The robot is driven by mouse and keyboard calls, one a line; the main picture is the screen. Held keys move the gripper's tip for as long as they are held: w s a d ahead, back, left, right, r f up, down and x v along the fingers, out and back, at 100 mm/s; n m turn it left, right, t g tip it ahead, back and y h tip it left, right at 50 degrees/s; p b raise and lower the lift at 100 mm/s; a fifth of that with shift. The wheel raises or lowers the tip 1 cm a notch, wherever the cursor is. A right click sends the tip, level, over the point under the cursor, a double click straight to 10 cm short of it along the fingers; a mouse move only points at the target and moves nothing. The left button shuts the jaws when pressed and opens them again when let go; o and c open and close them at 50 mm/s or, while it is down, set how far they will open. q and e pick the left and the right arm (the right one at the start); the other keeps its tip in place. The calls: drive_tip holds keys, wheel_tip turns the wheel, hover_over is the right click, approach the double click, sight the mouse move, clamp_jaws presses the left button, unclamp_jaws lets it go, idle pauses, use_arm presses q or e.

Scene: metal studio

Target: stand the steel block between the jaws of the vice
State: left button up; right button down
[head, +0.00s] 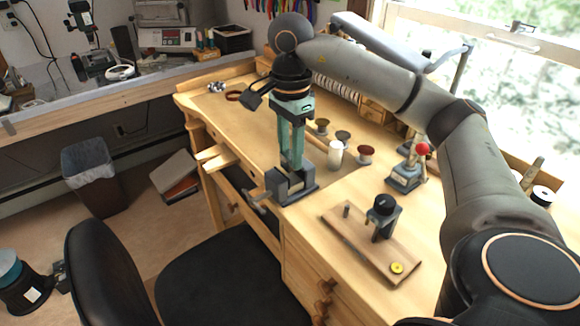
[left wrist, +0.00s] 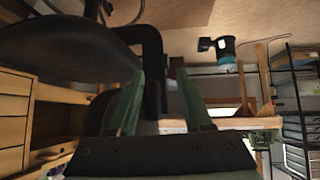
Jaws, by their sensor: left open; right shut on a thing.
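The grey vice (head: 297,193) stands near the front edge of the wooden bench, its handle toward the front left. My right gripper (head: 291,166) points straight down over it, its green fingertips at the level of the vice jaws. It is shut on the steel block, which the fingers and the jaws mostly hide. I cannot tell whether the block touches the vice floor or jaws. My left gripper (left wrist: 163,103) is open and empty in the left wrist view, its two green fingers well apart. It does not show in the head view.
A wooden board (head: 355,247) with a black-knobbed post and a yellow disc lies right of the vice. A white cylinder (head: 335,154), several spools and a red-balled stand (head: 405,176) stand behind it. A black chair (head: 108,275) is in front of the bench.

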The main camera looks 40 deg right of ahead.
sight(290, 165)
drive_tip(key=shift+w+d+f, duration=0.1)
drive_tip(key=shift+w+f, duration=0.05)
drive_tip(key=shift+f, duration=0.05)
drive_tip(key=f, duration=0.3)
drive_tip(key=shift+w+d+f, duration=0.2)
drive_tip(key=shift+w+d, duration=0.05)
drive_tip(key=shift+f, duration=0.15)
drive_tip(key=shift+f, duration=0.2)
drive_tip(key=c, duration=0.5)
unclamp_jaws()
drive_tip(key=shift+r, duration=0.1)
